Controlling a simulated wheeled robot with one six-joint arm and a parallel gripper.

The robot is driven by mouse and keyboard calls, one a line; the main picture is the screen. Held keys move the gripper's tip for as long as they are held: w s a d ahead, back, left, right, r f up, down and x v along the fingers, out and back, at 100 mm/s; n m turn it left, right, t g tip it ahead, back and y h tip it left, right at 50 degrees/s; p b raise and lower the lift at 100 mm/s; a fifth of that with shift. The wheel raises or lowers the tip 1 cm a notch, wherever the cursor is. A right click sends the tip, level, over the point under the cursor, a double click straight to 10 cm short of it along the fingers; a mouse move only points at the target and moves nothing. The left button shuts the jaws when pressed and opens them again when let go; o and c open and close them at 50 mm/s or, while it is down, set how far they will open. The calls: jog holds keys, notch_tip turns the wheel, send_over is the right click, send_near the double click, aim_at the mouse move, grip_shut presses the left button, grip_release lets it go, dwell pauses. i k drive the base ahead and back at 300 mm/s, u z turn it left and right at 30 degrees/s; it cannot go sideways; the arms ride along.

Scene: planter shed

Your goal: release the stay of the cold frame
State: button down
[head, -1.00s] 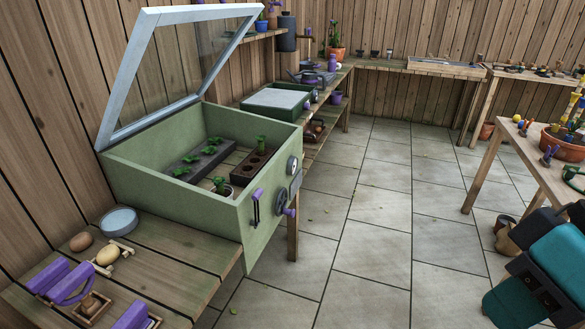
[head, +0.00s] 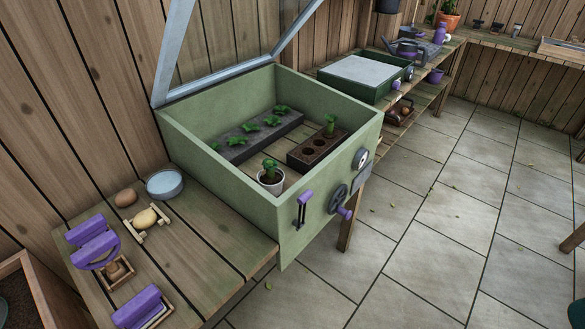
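The cold frame (head: 232,190) is a green box on the wooden bench, with its glazed lid (head: 220,84) raised and leaning back toward the fence. On its front are a purple-topped lever in a dark slot (head: 303,208), a dark wheel with a purple knob (head: 340,203) and a round dial (head: 361,158). I cannot tell for sure which part is the stay. Inside stand a dark tray of seedlings (head: 233,153), a brown block with round holes (head: 302,157) and a white pot with a plant (head: 271,184). My gripper is out of view.
On the bench left of the frame are a round grey dish (head: 164,182), a brown egg-shaped thing (head: 125,198), a yellowish one on a small wooden stand (head: 146,218) and purple-handled tools (head: 95,240). A green box with a pale top (head: 358,76) stands beyond. The paved floor (head: 435,230) is open at right.

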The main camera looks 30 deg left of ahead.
aim_at(306, 195)
jog(key=u, duration=0.65)
jog(key=i, duration=0.8)
jog(key=u, duration=0.8)
